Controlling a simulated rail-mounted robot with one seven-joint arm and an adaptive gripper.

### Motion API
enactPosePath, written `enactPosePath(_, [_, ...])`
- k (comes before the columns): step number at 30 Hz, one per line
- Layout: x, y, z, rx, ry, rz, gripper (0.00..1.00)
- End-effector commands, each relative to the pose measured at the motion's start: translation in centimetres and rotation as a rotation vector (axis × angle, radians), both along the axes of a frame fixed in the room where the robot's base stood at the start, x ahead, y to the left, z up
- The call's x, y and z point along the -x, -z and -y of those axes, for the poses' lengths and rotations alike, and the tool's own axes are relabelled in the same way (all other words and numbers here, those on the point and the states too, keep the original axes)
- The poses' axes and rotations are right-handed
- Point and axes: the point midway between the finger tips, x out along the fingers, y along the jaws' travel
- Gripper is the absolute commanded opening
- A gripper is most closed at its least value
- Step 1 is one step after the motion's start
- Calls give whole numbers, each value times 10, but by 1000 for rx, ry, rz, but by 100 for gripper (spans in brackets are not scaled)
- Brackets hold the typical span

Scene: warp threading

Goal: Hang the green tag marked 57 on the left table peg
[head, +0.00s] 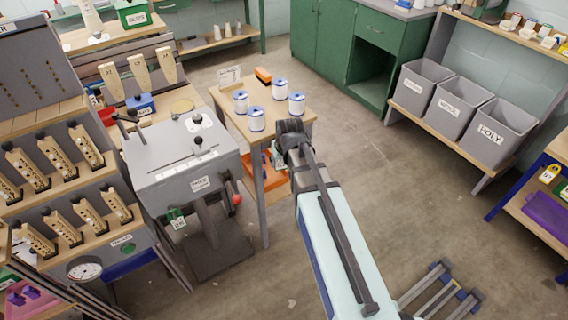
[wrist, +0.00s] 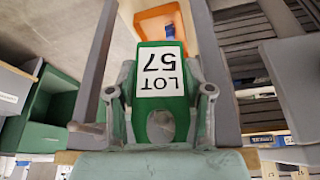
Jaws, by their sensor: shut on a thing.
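The green tag (wrist: 160,55) with a white label reading LOT 57 is between the fingers of my gripper (wrist: 164,95). In the wrist view the print is upside down, and a round hole shows at the tag's near end. In the head view my gripper (head: 279,158) is low beside the right side of the small wooden table (head: 218,97), and my arm partly hides it. A bit of green shows there. I cannot make out the left table peg in either view.
Several white spools (head: 256,119) stand on the small table. A grey machine (head: 182,158) with levers stands left of it, with another green tag (head: 176,214) at its front. An orange bin (wrist: 162,22) lies beyond the held tag. Grey bins (head: 455,105) stand at right; the middle floor is clear.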

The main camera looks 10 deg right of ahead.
Motion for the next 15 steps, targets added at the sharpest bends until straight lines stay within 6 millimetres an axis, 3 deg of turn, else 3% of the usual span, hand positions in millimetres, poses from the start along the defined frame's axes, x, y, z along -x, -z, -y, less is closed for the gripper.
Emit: enactPosePath(15, [-27, 5, -8, 0, 1, -1, 27])
